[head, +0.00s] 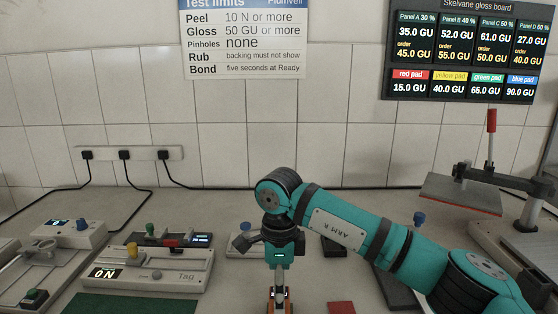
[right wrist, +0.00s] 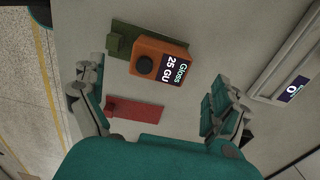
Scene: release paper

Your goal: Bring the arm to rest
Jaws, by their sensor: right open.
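My right arm (head: 375,235), teal and marked ARM R, reaches in from the right and bends down at the wrist in the head view. Its gripper (head: 279,299) points down at the bottom edge, where its tips are cut off or hard to make out. In the right wrist view the gripper (right wrist: 155,98) is open, its fingers wide apart. An orange gloss meter (right wrist: 158,62) reading 25 GU lies beyond the fingers, on or against a green pad (right wrist: 122,40). A red pad (right wrist: 135,111) lies nearer the palm. My left gripper is not in view.
A press with a red-handled lever (head: 491,122) stands at right, close to my right arm. A power strip (head: 128,153) and a gloss board (head: 460,50) are on the tiled wall.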

